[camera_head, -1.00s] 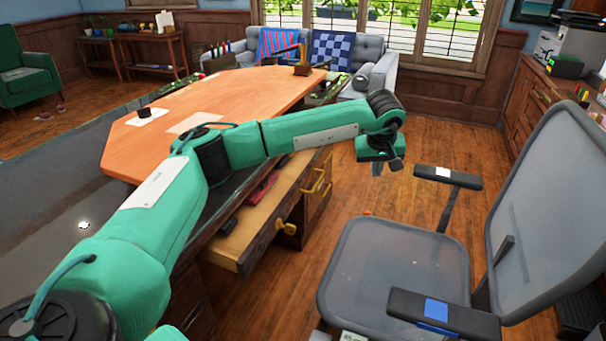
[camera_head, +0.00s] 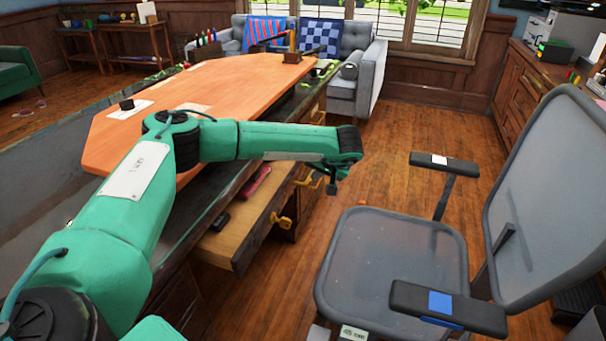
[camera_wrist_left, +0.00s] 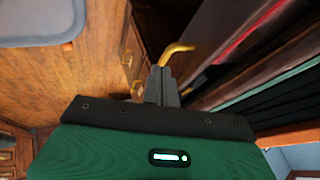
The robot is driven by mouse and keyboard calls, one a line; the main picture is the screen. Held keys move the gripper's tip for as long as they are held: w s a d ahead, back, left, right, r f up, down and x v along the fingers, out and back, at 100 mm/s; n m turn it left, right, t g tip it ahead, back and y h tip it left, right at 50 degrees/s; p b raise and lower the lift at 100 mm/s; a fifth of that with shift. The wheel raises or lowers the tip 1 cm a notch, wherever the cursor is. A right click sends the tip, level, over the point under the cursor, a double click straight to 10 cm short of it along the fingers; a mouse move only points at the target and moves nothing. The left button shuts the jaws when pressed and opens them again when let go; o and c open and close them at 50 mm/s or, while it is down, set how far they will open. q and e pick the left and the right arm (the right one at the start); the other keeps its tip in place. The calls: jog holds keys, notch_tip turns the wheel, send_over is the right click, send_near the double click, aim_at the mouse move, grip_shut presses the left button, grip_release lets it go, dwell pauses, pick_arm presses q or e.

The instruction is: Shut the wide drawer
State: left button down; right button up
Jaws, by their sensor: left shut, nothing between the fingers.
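The wide drawer (camera_head: 236,240) under the desk is pulled out, with a brass handle (camera_head: 281,220) on its front. A red object (camera_head: 256,181) and a small black object (camera_head: 220,222) lie inside it. My left gripper (camera_head: 332,187) is shut and empty, in front of the desk's drawer side, to the upper right of that handle in the head view. In the left wrist view, the closed fingers (camera_wrist_left: 162,82) are close to a brass handle (camera_wrist_left: 180,50); I cannot tell whether they touch. My right gripper is not in view.
An office chair (camera_head: 390,262) stands to the right of the drawer, with a strip of bare floor between. The desk's orange top (camera_head: 225,90) lies beyond my left arm. A wooden cabinet (camera_head: 520,85) lines the right wall.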

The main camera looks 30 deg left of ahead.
aim_at(297, 174)
pick_arm(q)
jog(key=a, duration=0.3)
jog(key=shift+s+a+f, duration=0.3)
jog(key=shift+a, duration=0.35)
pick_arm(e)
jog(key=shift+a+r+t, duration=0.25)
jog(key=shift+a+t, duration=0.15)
pick_arm(q)
jog(key=shift+s, duration=0.1)
